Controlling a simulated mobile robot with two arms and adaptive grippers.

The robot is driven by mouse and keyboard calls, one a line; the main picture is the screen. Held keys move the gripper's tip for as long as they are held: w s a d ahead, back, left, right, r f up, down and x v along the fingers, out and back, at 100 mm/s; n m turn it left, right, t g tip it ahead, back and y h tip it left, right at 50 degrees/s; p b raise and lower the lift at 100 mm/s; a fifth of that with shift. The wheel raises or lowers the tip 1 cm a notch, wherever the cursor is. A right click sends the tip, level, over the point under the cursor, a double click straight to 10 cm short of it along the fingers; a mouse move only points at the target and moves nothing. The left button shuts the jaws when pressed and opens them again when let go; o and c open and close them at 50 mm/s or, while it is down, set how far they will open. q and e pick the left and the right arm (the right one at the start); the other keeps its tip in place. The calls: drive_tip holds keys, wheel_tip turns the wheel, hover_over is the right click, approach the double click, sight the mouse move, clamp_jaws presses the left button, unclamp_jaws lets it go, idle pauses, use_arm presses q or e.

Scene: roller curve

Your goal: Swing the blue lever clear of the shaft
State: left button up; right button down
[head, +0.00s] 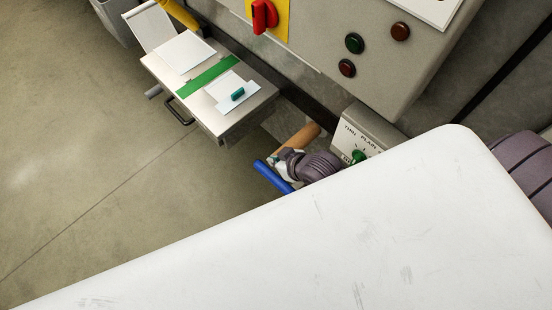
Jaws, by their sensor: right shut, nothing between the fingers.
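The blue lever (267,172) is a short blue rod low in the middle of the head view, slanting from upper left to lower right. The shaft (304,135) looks like a tan-orange roller just above and to the right of it. My right gripper (283,161) is between the two, its fingers shut and empty. It is close to the lever; whether it touches is too small to tell. My purple wrist joint hides part of the area behind it. The lever's lower end is close to the large white surface in front. My left gripper is out of view.
A panel box with lettering (350,128) and a green knob (358,155) is just right of my wrist. A metal table (228,121) with a green strip stands at upper left. A grey cabinet with a red switch (264,15) is above. Floor at left is clear.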

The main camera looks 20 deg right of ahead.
drive_tip(key=w+a+f+n+g+h+b, duration=0.1)
drive_tip(key=w+a+f+n+g, duration=0.15)
drive_tip(key=w+n+g, duration=0.45)
drive_tip(key=n+g+h, duration=0.2)
drive_tip(key=n+g, duration=0.1)
drive_tip(key=n, duration=0.8)
approach(264, 169)
drive_tip(key=shift+t, duration=0.3)
drive_tip(key=f, duration=0.5)
drive_tip(key=s+f, duration=0.1)
drive_tip(key=f, duration=0.1)
drive_tip(key=shift+f, duration=0.2)
drive_tip(key=shift+s+f+h, duration=0.1)
drive_tip(key=shift+s+h, duration=0.05)
drive_tip(key=shift+h, duration=0.15)
